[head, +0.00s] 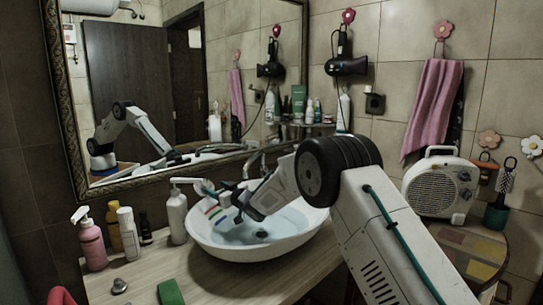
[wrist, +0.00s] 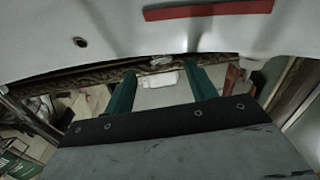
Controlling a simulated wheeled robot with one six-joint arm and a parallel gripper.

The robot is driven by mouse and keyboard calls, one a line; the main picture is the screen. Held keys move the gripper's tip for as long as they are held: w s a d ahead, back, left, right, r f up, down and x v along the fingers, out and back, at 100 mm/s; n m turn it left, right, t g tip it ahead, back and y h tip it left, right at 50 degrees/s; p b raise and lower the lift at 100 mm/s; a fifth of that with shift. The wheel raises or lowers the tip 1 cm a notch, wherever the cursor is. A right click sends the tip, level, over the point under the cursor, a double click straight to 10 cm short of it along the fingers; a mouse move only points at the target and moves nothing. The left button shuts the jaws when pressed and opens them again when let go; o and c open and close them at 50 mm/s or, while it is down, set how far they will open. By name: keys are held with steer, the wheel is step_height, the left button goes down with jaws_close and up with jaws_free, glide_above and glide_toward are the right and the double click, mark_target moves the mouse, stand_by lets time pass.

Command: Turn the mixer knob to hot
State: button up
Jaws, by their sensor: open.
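The chrome mixer (head: 265,152) stands behind the white basin (head: 205,244), at the mirror's lower right. My arm hides part of it, and its knob cannot be made out clearly. My gripper (head: 215,193) is over the left part of the basin, left of the mixer and apart from it. In the wrist view, my gripper (wrist: 161,87) shows two green fingers spread apart with nothing held. A small pale rounded thing (wrist: 161,62) shows beyond the gap between them; I cannot tell whether it is the knob.
Pump bottles (head: 177,216) and a pink bottle (head: 91,243) stand left of the basin. A green sponge (head: 170,292) lies in front. The framed mirror (head: 200,85) is close behind. A fan heater (head: 438,187) stands at right, below a pink towel (head: 432,108).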

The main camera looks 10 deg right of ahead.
steer(key=s+d+r+m+t+h, duration=0.2)
steer(key=s+d+r+m+h, duration=0.35)
steer(key=d+r+m, duration=0.6)
steer(key=s+d+r+g+h, duration=0.2)
steer(key=s+d+r, duration=0.3)
steer(key=s, duration=0.5)
steer(key=shift+d+h, duration=0.5)
steer(key=shift+h, duration=0.25)
steer(key=shift+r, duration=0.1)
